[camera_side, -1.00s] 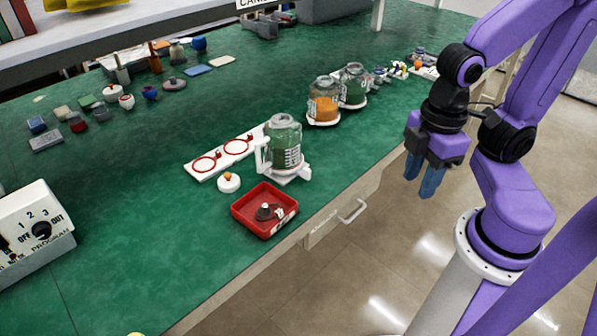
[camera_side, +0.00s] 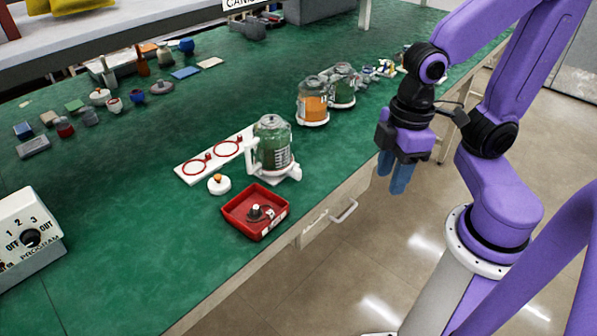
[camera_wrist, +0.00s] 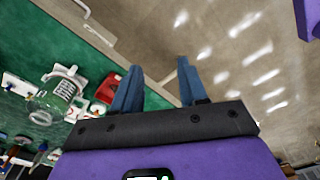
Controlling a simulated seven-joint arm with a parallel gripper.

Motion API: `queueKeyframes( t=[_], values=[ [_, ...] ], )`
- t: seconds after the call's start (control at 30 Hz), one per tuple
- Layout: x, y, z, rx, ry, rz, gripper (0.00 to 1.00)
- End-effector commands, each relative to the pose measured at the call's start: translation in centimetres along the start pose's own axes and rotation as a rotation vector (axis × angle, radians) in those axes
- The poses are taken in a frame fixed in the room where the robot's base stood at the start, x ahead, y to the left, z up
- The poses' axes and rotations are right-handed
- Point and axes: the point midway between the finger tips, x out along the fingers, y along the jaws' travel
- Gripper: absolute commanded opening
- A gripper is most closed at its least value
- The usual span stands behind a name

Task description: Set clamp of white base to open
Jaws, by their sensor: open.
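The white base (camera_side: 285,174) stands near the bench's front edge, with a glass canister of green contents (camera_side: 271,142) on it. A white upright part (camera_side: 252,154) rises at the canister's left side; I cannot tell the clamp's state. In the wrist view the white base (camera_wrist: 66,73) and the canister (camera_wrist: 60,93) show at the left. My gripper (camera_side: 395,186) hangs over the floor in front of the bench, well to the right of the base. In the wrist view its blue fingers (camera_wrist: 158,84) are apart with nothing between them.
A red tray (camera_side: 255,212) with a small dark part lies in front of the base. A white plate with red rings (camera_side: 213,156) and a white round piece with an orange knob (camera_side: 219,184) lie left. An orange canister (camera_side: 313,101) stands behind. Open floor surrounds my gripper.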

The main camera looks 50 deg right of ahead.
Motion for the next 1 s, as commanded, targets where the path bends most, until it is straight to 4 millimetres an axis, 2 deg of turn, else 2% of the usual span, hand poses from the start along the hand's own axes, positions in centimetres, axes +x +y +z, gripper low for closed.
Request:
queueKeyframes(
  t=[0.2, 0.5, 0.73, 1.0],
  values=[
    [1.5, 3.6, -3.3, 0.157, 0.058, -0.005, 0.43],
    [3.3, 9.4, -6.6, 0.375, 0.146, 0.019, 0.43],
    [4.6, 14.3, -7.7, 0.545, 0.208, 0.062, 0.43],
    [6.0, 20.0, -7.3, 0.747, 0.27, 0.14, 0.43]
  ],
)
